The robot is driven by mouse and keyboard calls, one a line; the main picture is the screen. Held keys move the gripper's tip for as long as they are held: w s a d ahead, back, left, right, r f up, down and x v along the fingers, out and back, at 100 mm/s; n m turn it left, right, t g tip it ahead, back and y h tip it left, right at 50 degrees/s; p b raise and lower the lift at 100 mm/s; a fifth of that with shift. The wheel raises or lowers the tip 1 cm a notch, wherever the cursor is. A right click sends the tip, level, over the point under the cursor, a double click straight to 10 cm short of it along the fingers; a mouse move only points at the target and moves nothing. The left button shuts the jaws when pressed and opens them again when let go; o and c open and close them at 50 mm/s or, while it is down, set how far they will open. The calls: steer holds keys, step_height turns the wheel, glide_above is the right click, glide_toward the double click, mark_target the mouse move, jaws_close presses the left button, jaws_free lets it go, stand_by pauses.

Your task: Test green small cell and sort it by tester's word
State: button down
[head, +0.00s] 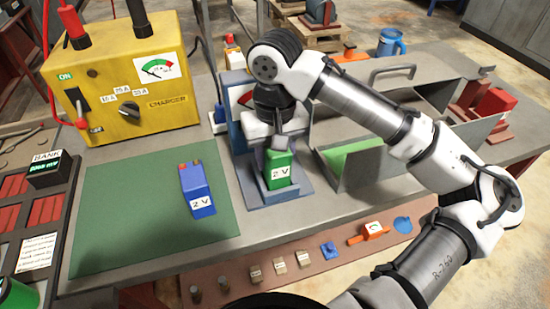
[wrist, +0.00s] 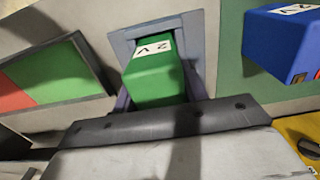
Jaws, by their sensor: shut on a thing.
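The green small cell (head: 279,168), marked 2 V, stands upright in the socket of the blue-grey tester (head: 242,160). My gripper (head: 276,146) is above it, shut on the top of the cell. In the wrist view the green cell (wrist: 155,75) sits within the tester's grey frame (wrist: 196,50), with the gripper (wrist: 150,108) at its near end. The tester's dial is mostly hidden behind my gripper, so its reading cannot be told. Right of the tester is a sorting tray with a green-floored bay (head: 352,158); a red bay (wrist: 12,95) shows beside the green one in the wrist view.
A blue 2 V cell (head: 197,190) stands on the green mat (head: 130,220), left of the tester. A yellow charger (head: 125,85) stands behind the mat. Small parts lie on a brown strip (head: 235,288) along the front. A blue mug (head: 391,42) stands at the back.

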steer(key=shift+f, duration=0.7)
steer(key=shift+f, duration=0.15)
steer(key=c, duration=0.8)
jaws_free()
step_height(320, 180, up, 12)
steer(key=shift+r, duration=0.15)
steer(key=shift+s, duration=0.1)
